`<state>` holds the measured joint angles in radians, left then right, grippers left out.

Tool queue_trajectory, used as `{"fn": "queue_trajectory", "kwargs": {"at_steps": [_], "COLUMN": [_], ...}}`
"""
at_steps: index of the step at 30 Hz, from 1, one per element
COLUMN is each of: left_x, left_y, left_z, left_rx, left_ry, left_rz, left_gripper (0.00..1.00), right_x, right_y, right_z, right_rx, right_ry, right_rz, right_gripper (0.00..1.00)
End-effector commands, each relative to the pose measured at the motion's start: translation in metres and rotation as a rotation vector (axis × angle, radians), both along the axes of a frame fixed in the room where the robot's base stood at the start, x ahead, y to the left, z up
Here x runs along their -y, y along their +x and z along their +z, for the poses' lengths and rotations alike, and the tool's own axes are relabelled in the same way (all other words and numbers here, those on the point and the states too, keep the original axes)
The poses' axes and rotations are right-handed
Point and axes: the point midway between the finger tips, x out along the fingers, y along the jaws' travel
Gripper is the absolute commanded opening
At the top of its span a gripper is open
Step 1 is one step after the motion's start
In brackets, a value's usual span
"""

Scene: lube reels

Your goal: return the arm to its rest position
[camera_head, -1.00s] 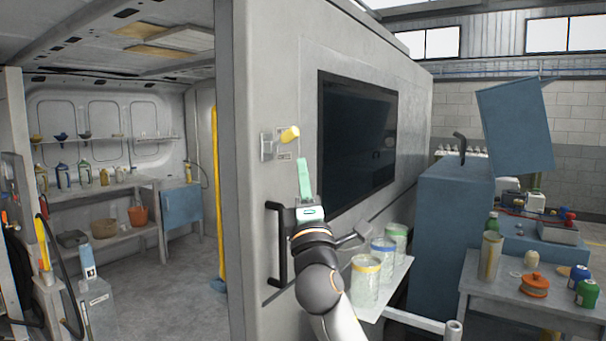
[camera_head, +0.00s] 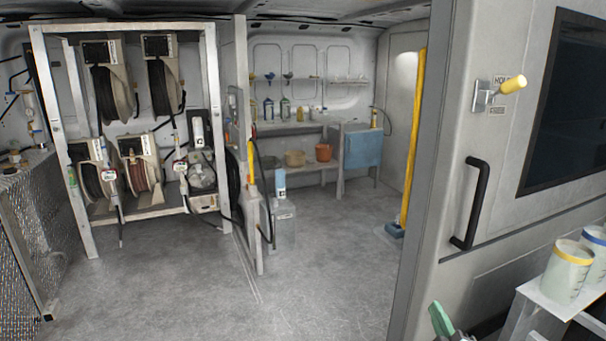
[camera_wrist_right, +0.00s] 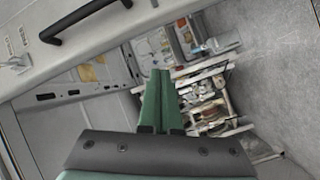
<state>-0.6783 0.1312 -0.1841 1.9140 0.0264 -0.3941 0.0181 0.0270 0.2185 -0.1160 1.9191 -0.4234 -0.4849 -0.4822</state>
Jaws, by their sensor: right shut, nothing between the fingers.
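My right gripper (camera_head: 441,320) shows only as green fingertips at the bottom edge of the head view, right of centre. In the right wrist view its two green fingers (camera_wrist_right: 158,100) lie together with nothing between them. The rest of the right arm is out of the head view. The fingertips are apart from the black door handle (camera_head: 471,203) and below it. The handle also shows at the upper left of the right wrist view (camera_wrist_right: 85,20). My left gripper is not in view.
A grey wall panel with a yellow-knobbed switch (camera_head: 512,85) stands at right. A shelf with jars (camera_head: 568,272) is at lower right. A reel rack (camera_head: 220,125) stands at left, and a yellow pole (camera_head: 412,140) near the panel. The middle floor (camera_head: 300,260) is clear.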

Motion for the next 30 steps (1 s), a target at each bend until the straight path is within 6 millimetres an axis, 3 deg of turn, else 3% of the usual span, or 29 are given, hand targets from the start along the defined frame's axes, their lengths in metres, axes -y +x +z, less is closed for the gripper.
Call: {"fn": "queue_trajectory", "kwargs": {"at_steps": [1,6,9,12,15,19,22,30], "left_x": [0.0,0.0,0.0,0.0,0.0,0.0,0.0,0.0], "left_y": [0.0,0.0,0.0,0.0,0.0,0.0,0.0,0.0], "left_z": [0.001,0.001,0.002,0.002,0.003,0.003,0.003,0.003], "left_rx": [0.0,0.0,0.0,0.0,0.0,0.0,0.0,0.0], "left_ry": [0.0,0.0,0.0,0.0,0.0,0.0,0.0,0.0], "left_rz": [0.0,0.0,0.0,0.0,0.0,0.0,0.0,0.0], "left_gripper": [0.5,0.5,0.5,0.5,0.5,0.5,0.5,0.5], "right_x": [-0.01,-0.041,-0.06,-0.075,-0.087,-0.096,-0.098,-0.098], "right_y": [-0.018,-0.09,-0.142,-0.192,-0.233,-0.264,-0.272,-0.272], "right_z": [-0.039,-0.144,-0.194,-0.231,-0.255,-0.269,-0.273,-0.273], "right_rx": [-0.074,-0.297,-0.425,-0.534,-0.615,-0.67,-0.684,-0.685], "right_ry": [0.089,0.416,0.611,0.783,0.916,1.014,1.04,1.04], "right_rz": [0.019,0.033,0.004,-0.045,-0.096,-0.143,-0.156,-0.157], "right_gripper": [0.0,0.0,0.0,0.0,0.0,0.0,0.0,0.0]}}
